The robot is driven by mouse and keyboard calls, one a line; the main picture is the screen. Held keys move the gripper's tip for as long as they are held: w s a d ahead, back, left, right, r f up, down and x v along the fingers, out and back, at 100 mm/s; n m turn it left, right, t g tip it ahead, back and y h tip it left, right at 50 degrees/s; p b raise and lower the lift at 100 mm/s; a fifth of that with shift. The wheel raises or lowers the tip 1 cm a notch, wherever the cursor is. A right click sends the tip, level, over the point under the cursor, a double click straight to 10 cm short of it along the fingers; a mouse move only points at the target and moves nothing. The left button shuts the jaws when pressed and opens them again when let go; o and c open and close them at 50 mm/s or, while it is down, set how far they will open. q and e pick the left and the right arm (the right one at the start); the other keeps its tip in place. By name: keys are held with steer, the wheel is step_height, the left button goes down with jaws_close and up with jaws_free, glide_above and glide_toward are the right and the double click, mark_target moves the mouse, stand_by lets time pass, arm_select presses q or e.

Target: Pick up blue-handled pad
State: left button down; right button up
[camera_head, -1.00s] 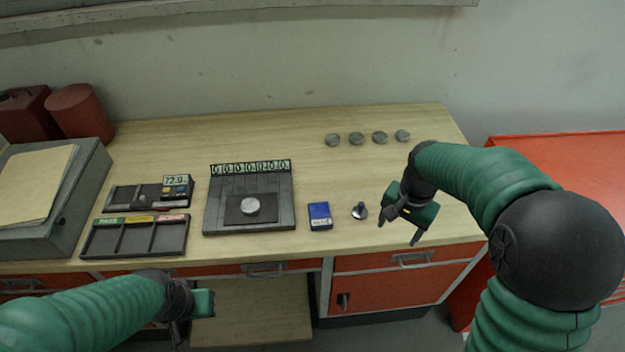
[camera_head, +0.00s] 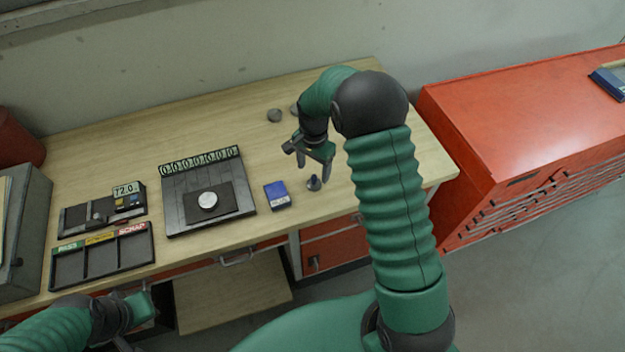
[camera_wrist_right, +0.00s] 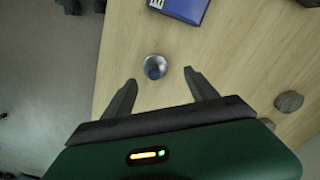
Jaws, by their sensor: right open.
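The pad (camera_head: 314,183) is a small round metal piece with a dark upright knob, standing on the bench right of a blue box. In the right wrist view the pad (camera_wrist_right: 155,67) shows its shiny disc and dark bluish knob just beyond the fingertips. My right gripper (camera_head: 316,162) is open and empty, pointing down just behind the pad. In the right wrist view its two spread fingers (camera_wrist_right: 160,78) lie either side of the line to the pad, apart from it. My left gripper (camera_head: 142,308) is low at the bench's front left; its jaws are unclear.
The blue box (camera_head: 277,195) sits close left of the pad. A dark fixture (camera_head: 175,215) holds a metal disc (camera_head: 208,201). Metal discs (camera_head: 274,115) lie behind my right gripper. Left are a gauge tray (camera_head: 75,222) and sorting tray (camera_head: 68,271). A red cabinet (camera_head: 500,120) stands right.

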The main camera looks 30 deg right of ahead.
mark_target(314, 176)
steer(key=f, duration=0.2)
steer(key=s+f+p, duration=0.1)
steer(key=f, duration=0.1)
steer(key=shift+a, duration=0.1)
steer(key=shift+f, duration=0.25)
steer(key=shift+w, duration=0.15)
steer(key=c, duration=0.5)
jaws_close()
